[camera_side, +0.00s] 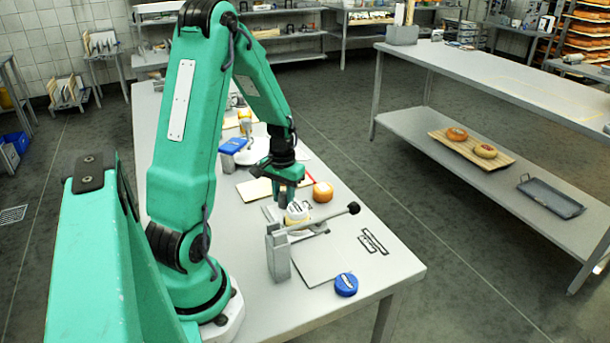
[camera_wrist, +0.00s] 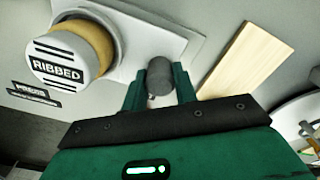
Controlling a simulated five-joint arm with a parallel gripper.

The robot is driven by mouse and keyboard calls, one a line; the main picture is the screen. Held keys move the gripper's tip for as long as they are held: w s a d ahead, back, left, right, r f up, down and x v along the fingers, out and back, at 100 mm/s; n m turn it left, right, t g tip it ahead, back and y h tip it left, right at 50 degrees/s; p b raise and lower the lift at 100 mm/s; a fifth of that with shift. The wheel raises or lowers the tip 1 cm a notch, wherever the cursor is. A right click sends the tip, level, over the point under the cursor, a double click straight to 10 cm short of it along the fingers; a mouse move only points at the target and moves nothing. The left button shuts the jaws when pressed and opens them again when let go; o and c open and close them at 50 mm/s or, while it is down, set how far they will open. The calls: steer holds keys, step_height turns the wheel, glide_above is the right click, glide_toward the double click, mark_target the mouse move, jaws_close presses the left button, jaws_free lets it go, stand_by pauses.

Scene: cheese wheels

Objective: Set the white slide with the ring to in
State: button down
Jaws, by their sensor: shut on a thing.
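In the wrist view my gripper (camera_wrist: 160,92) is shut on a short dark grey round peg (camera_wrist: 160,74). The peg stands at the edge of a pale grey-white plate (camera_wrist: 150,38), which may be the white slide. On the plate, left of my gripper, is a yellow cheese wheel (camera_wrist: 97,40) with a white cap marked RIBBED (camera_wrist: 62,62). In the side view my gripper (camera_side: 286,196) points down just behind the white-capped cheese (camera_side: 297,212); the peg is hidden there.
A grey press with a black-knobbed lever (camera_side: 353,208) stands in front of the cheese. A blue disc (camera_side: 346,284) lies near the table's front edge, beside a flat grey plate (camera_side: 318,260). An orange cheese wheel (camera_side: 322,192) and a wooden board (camera_side: 254,190) are close behind.

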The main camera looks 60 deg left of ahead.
mark_target(302, 213)
steer(key=d, duration=1.1)
steer(key=shift+d, duration=0.3)
steer(key=c, duration=1.1)
jaws_free()
steer(key=shift+a+r, duration=0.1)
steer(key=shift+r, duration=0.05)
steer(key=shift+r, duration=3.8)
